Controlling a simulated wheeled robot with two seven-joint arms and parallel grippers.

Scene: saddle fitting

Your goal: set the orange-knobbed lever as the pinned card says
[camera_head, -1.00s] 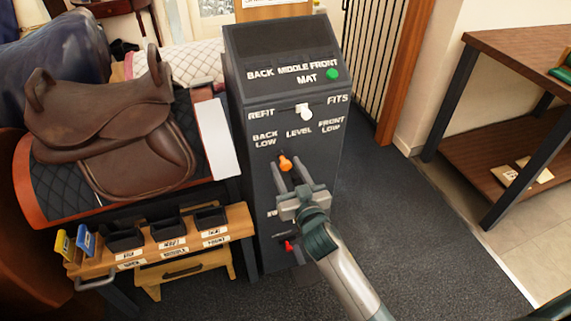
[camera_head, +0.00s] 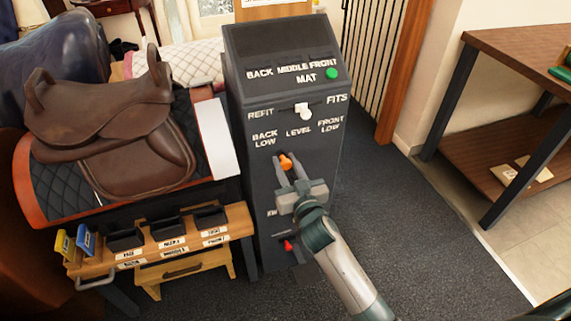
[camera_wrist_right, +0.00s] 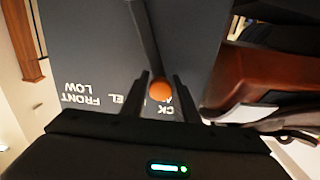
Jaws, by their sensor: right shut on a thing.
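The orange-knobbed lever (camera_head: 286,162) is on the front of a dark cabinet (camera_head: 240,145), below the labels BACK LOW, LEVEL and FRONT LOW. Its knob sits below and between BACK LOW and LEVEL. My right gripper (camera_head: 287,164) is shut on the orange knob, one finger on each side. In the right wrist view the knob (camera_wrist_right: 161,90) shows between the fingers. A white card (camera_head: 272,2) at the top edge is cut off, and I cannot read it. My left gripper is out of view.
A white knob (camera_head: 303,112) sits between REFIT and FITS, a green button (camera_head: 331,73) beside MAT, and a red knob (camera_head: 288,245) lower down. A brown saddle (camera_head: 115,110) and a wooden rack with dark bins (camera_head: 165,244) stand at left. The floor right of the cabinet is clear.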

